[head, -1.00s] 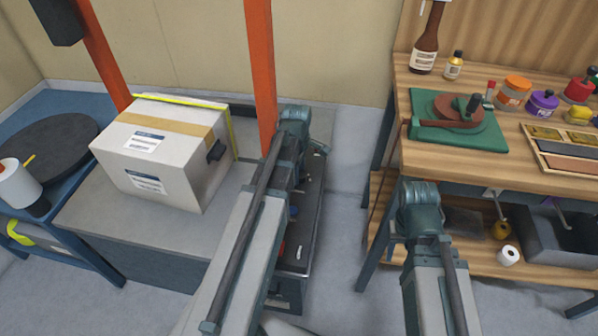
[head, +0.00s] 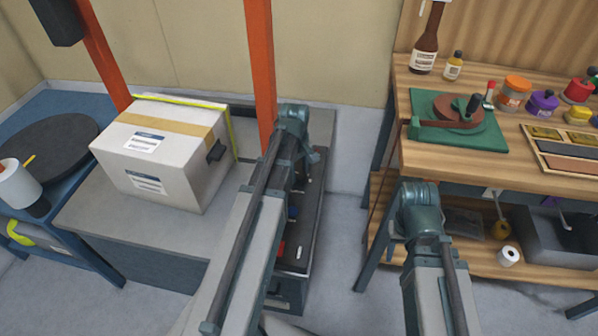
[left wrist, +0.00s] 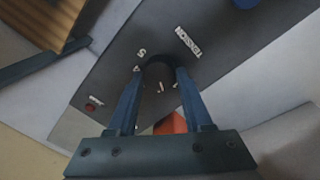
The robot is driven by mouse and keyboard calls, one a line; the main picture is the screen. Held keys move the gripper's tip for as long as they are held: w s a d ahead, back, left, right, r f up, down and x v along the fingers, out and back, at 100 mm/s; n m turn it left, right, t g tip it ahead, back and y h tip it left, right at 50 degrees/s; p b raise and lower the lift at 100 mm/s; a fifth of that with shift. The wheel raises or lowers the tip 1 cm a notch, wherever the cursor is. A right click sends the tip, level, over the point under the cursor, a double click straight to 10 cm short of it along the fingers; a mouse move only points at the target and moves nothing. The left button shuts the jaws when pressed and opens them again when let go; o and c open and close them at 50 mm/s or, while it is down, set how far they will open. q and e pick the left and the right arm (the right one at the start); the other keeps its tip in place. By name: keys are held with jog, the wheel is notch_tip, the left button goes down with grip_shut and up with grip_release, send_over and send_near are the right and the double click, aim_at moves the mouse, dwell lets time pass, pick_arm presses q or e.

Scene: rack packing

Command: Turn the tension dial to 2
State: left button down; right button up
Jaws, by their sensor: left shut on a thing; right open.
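The tension dial (left wrist: 158,72) is a dark round knob on a dark grey panel (left wrist: 118,66), in the left wrist view. White TENSION lettering and small number marks surround it; the fingers cover some of them, and I cannot tell its setting. My left gripper (left wrist: 158,80) is shut on the dial, with one finger on each side. In the head view the panel (head: 312,215) lies beside the grey bench, and my left arm hides the dial. My right arm shows in the head view, but its gripper's fingers are hidden.
A taped carton (head: 160,155) sits on the grey bench, left of my left arm, beside orange posts (head: 261,70). A red part (left wrist: 170,124) and a small red light (left wrist: 90,107) are on the panel. A wooden workbench (head: 520,165) with bottles and jars stands right.

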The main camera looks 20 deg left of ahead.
aim_at(297, 175)
pick_arm(q)
jog(key=shift+w+m, duration=0.1)
jog(key=shift+m, duration=1.3)
jog(key=shift+c, duration=1.5)
grip_release()
notch_tip(297, 175, up, 14)
jog(key=p, duration=1.3)
jog(key=shift+s+a+p, duration=0.3)
jog(key=shift+s+p, duration=0.05)
jog(key=shift+p, duration=0.05)
jog(key=shift+f, duration=0.15)
